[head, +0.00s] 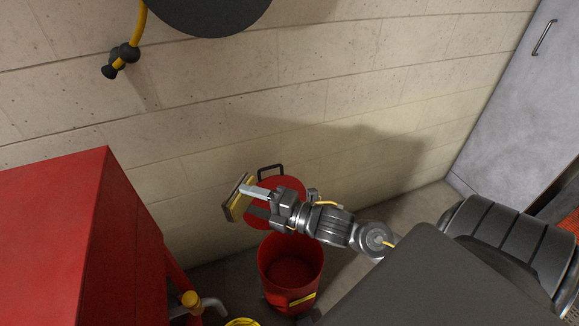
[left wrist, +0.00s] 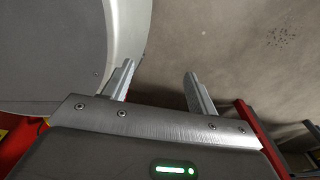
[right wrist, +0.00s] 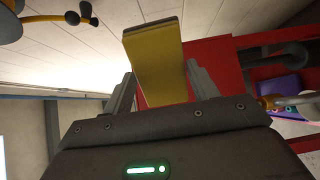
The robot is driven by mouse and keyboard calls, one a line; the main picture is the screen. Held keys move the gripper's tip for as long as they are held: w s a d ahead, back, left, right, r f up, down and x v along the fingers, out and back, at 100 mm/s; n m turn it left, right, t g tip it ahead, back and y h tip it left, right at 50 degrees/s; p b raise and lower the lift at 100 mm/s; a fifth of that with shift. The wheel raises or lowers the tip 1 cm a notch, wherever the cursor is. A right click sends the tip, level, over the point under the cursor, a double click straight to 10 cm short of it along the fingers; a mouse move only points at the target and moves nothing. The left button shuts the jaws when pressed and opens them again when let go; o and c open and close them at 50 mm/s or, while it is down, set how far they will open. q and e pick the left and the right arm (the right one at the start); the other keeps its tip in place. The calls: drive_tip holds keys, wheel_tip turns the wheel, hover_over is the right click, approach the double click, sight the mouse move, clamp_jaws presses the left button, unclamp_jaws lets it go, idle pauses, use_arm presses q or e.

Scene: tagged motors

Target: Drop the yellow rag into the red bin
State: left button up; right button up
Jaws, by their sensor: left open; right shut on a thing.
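The yellow rag (head: 238,202) is a flat, stiff-looking yellow piece with a dark edge in the head view. My right gripper (head: 256,197) is shut on it and holds it up in the air. The rag (right wrist: 155,50) also sticks out between the fingers in the right wrist view. The red bin (head: 283,287) stands on the floor below, its mouth open and a yellow label on its front. Its red lid (head: 289,185) is tilted up behind it, partly hidden by my gripper. The rag appears up and left of the bin's mouth. My left gripper (left wrist: 160,76) is open and empty.
A big red cabinet (head: 60,240) stands at the left, with pipes (head: 205,304) and a yellow coil (head: 242,322) near its foot. A pale block wall (head: 330,80) is behind. A grey door (head: 520,100) is at the right. A dark round object (head: 205,12) hangs above.

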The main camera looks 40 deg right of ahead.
use_arm(q)
drive_tip(key=o, duration=0.4)
drive_tip(key=shift+s+r+p, duration=0.4)
drive_tip(key=shift+s, duration=0.3)
use_arm(e)
wheel_tip(320, 180, down, 15)
drive_tip(key=w+g+h+p, duration=0.1)
drive_tip(key=w+g+h, duration=0.15)
drive_tip(key=g, duration=0.35)
use_arm(q)
drive_tip(key=shift+s+d+r+p, duration=0.1)
drive_tip(key=shift+d+r+p, duration=0.25)
drive_tip(key=shift+r, duration=0.25)
drive_tip(key=shift+d+r+p, duration=0.3)
drive_tip(key=shift+r+p, duration=0.05)
drive_tip(key=shift+r, duration=0.2)
use_arm(e)
drive_tip(key=s+d+f+m+g+h, duration=0.1)
drive_tip(key=s+d+f+g+h, duration=0.1)
drive_tip(key=d+f, duration=0.4)
drive_tip(key=s+d+f+m+g+h, duration=0.2)
drive_tip(key=s+d+f+g+h, duration=0.1)
drive_tip(key=d+f, duration=0.3)
drive_tip(key=shift+d+g, duration=0.4)
drive_tip(key=shift+d, duration=0.3)
